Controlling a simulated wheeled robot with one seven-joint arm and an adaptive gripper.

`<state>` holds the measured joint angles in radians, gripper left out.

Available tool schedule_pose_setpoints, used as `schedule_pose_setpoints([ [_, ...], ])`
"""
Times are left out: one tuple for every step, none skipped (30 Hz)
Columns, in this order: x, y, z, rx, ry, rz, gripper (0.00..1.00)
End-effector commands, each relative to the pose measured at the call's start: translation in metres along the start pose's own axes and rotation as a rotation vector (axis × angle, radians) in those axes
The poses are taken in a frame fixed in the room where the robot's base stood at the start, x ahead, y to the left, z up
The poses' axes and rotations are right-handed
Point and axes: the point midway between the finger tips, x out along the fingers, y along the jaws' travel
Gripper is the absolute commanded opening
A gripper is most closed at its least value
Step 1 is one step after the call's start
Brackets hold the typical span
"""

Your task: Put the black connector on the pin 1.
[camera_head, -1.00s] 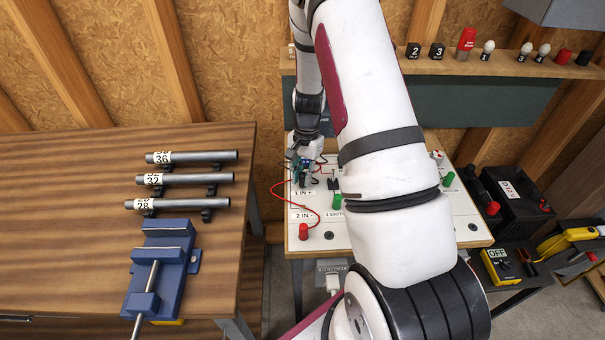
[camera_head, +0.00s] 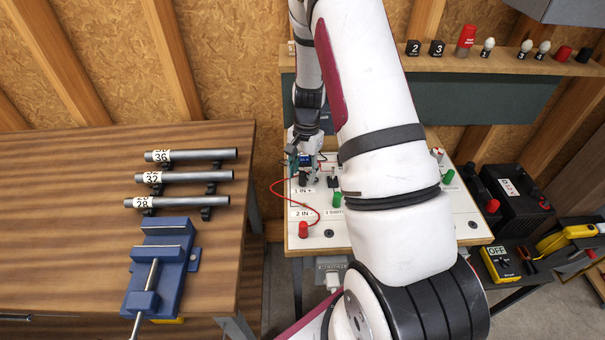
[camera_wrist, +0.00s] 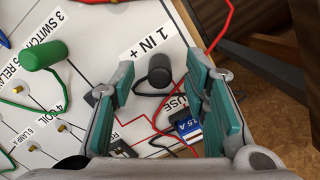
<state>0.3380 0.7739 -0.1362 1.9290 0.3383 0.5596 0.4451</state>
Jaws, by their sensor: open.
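The black connector (camera_wrist: 160,72) stands on the white board beside the "1 IN +" label in the wrist view, its round end toward the camera. In the head view it shows as a small dark shape (camera_head: 303,179) above the same label. The pin under it is hidden. My gripper (camera_wrist: 162,66) is open, with one green-padded finger on each side of the connector and visible gaps between. In the head view my gripper (camera_head: 302,162) is over the board's left back part.
A red wire (camera_head: 276,190) loops along the board's left edge to a red connector (camera_head: 303,230). In the wrist view, a blue 15 A fuse (camera_wrist: 188,128) is near the right finger and a green connector (camera_wrist: 42,55) stands left. The workbench (camera_head: 80,230) is left.

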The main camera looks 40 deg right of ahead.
Motion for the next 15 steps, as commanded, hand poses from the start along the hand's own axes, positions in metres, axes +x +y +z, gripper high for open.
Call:
schedule_pose_setpoints([
  [-0.009,-0.001,-0.001,-0.001,0.004,-0.003,0.42],
  [-0.015,-0.001,-0.001,0.0,0.004,-0.003,0.42],
  [-0.023,-0.001,-0.001,0.0,0.005,-0.004,0.42],
  [-0.029,-0.001,-0.001,-0.001,0.004,-0.004,0.42],
  [-0.035,-0.001,-0.001,-0.002,0.005,-0.004,0.42],
  [-0.044,-0.001,-0.001,-0.002,0.005,-0.004,0.42],
  [-0.05,-0.001,-0.001,-0.002,0.005,-0.004,0.42],
  [-0.057,-0.001,-0.001,-0.001,0.005,-0.004,0.42],
  [-0.064,-0.001,-0.001,0.0,0.005,-0.004,0.42],
  [-0.07,-0.001,-0.001,0.0,0.004,-0.004,0.42],
  [-0.075,-0.001,0.0,-0.001,0.004,-0.004,0.42],
  [-0.082,-0.001,0.0,-0.001,0.003,-0.003,0.42],
  [-0.086,-0.001,0.0,-0.001,0.003,-0.003,0.42],
  [-0.09,-0.001,0.0,-0.002,0.004,-0.003,0.42],
  [-0.095,-0.001,0.0,-0.002,0.003,-0.002,0.42],
])
